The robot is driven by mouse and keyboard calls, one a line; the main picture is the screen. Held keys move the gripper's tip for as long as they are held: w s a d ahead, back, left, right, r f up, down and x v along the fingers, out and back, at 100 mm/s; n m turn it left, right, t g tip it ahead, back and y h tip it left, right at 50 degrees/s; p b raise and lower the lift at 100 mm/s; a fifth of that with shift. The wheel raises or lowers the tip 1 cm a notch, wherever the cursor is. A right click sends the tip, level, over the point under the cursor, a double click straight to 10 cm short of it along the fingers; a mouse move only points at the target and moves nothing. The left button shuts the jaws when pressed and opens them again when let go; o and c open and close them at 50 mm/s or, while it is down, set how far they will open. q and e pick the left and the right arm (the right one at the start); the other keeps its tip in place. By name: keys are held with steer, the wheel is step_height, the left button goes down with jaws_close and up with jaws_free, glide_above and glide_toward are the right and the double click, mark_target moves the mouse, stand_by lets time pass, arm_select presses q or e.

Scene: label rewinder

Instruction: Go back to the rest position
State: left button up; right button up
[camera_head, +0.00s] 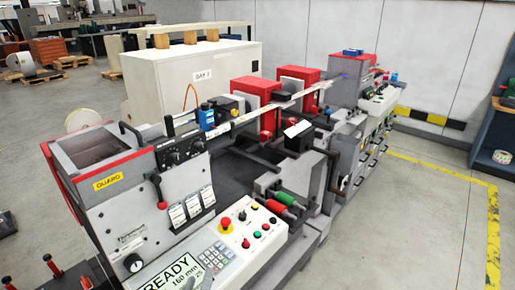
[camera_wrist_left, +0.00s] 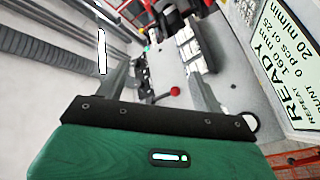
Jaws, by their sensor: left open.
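My left gripper (camera_wrist_left: 160,72) shows in the left wrist view with its two grey fingers spread and nothing between them. Its green body fills the bottom of that view. Beyond the fingers is the front of the label rewinder (camera_wrist_left: 230,60), with a red knob, switches and the READY display. In the head view the label rewinder (camera_head: 110,190) stands across the middle. A small dark piece covers part of the READY display (camera_head: 172,279) at the bottom edge; I cannot tell whether it is my gripper. My right gripper is in neither view.
A white cabinet (camera_head: 190,77) stands behind the machine. A dark shelf (camera_head: 496,125) is at the far right. Red-topped dark posts (camera_head: 50,262) rise at the lower left. The grey floor (camera_head: 420,215) right of the machine is clear, with yellow lines.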

arm_select(q)
steer(key=s+d+f+m+g+h, duration=0.3)
steer(key=s+m+g+h, duration=0.1)
steer(key=s+m+g, duration=0.15)
steer(key=s+a+f+m+g+y, duration=0.25)
steer(key=s+a+g, duration=0.3)
steer(key=s, duration=0.35)
steer(key=s+a+f+m+g+y, duration=0.2)
steer(key=s+a+f+g+y, duration=0.3)
steer(key=s, duration=0.3)
step_height(320, 180, down, 33)
steer(key=g+h+b, duration=0.1)
steer(key=b, duration=0.1)
steer(key=s+a+f+b, duration=0.1)
steer(key=s+a+f, duration=0.1)
steer(key=s+f, duration=0.7)
steer(key=s+a+f+g+b, duration=0.1)
steer(key=s+a+f, duration=0.1)
steer(key=s+f, duration=0.8)
step_height(320, 180, down, 2)
steer(key=shift+s, duration=0.2)
